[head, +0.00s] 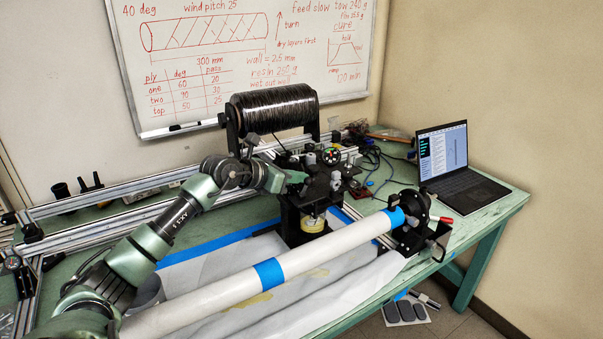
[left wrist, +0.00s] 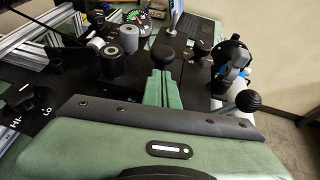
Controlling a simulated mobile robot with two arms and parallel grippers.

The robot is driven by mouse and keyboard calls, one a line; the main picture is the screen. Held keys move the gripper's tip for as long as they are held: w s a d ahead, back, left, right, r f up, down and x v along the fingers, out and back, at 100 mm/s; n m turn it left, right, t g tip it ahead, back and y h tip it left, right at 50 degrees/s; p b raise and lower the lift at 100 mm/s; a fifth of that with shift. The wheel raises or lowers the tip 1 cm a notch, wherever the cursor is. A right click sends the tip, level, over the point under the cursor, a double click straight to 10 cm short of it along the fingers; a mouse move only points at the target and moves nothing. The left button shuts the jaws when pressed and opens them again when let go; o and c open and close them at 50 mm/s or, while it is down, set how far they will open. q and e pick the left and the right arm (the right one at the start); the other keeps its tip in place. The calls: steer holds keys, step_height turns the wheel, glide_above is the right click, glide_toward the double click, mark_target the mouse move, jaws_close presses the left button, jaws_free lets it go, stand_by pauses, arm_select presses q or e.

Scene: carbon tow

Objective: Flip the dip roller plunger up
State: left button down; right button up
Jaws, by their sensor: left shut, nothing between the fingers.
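The winding carriage (head: 318,185) stands behind the white tube, with small rollers, black knobs and a yellowish cup (head: 313,222) below. My left gripper (head: 303,177) reaches its upper part from the left. In the left wrist view the green fingers (left wrist: 162,72) are together and empty. A black round knob (left wrist: 163,54) shows right at their tips; I cannot tell whether they touch. A second black knob (left wrist: 202,47) stands to the right, and a grey roller (left wrist: 128,38) and a dark roller (left wrist: 112,62) to the left. I cannot tell which part is the plunger. My right gripper is out of view.
The white tube (head: 325,250) with blue tape crosses the bench in front. A spool of black tow (head: 273,108) stands behind the carriage. A laptop (head: 455,170) sits at the right. A ball-ended lever (left wrist: 248,101) is right of the fingers in the left wrist view.

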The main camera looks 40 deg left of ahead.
arm_select(q)
steer(key=shift+w+d+f, duration=0.15)
steer(key=shift+w+f, duration=0.1)
steer(key=shift+w, duration=0.3)
steer(key=shift+r, duration=0.4)
step_height(320, 180, up, 11)
steer(key=p, duration=0.5)
steer(key=shift+r, duration=0.15)
